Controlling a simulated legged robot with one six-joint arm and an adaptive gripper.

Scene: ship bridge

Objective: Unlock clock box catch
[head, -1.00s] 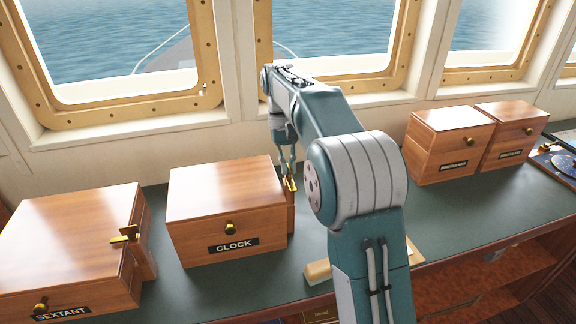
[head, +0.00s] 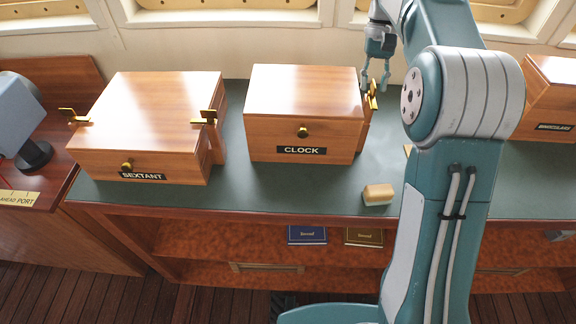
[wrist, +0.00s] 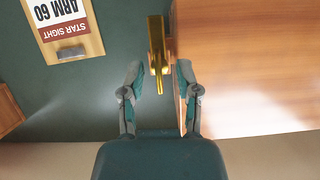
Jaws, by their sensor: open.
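The clock box (head: 318,88) is a closed wooden box with a CLOCK label and a round brass knob on its front. Its brass catch (head: 372,95) is on the box's right side. My gripper (head: 376,82) is open and empty at this catch. In the wrist view, the catch (wrist: 157,42) reaches down so that its thin end lies between the open fingertips of my gripper (wrist: 158,78). The right finger is close beside the clock box (wrist: 250,70). I cannot tell whether either finger touches the catch or box.
The closed sextant box (head: 150,95), with brass catches at both sides, stands to the left. A binoculars box (head: 548,105) is partly hidden behind my arm. A small wooden block (head: 378,194) lies near the counter's front edge. A STAR SIGHT plaque (wrist: 92,45) lies on the green counter.

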